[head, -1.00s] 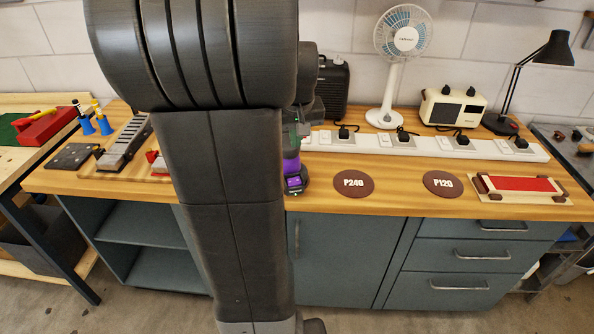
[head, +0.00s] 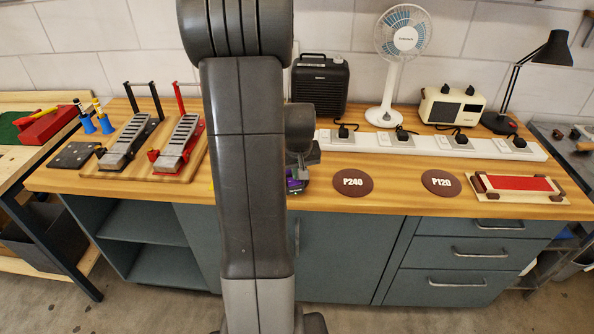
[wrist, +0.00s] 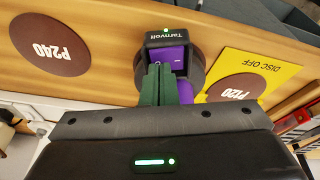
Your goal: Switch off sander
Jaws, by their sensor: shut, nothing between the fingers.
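The sander, purple and black (wrist: 178,53), stands on the wooden bench, with "Tarnvolt" on its black end and a small green light (wrist: 166,31) lit there. Its purple panel carries pale marks, partly covered by my fingers. In the head view, only a bit of the sander (head: 297,185) shows behind my arm. My gripper (wrist: 159,72) is shut and empty, its green fingers in front of the purple panel. I cannot tell whether the fingertips touch it. In the head view my arm hides most of the gripper.
A P240 disc (wrist: 47,44) lies on one side of the sander. On its other side a yellow "DISC OFF" card (wrist: 262,68) has a P120 disc (wrist: 229,89) partly over it. Behind stand a power strip (head: 477,147), fan (head: 405,40) and black box (head: 319,85).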

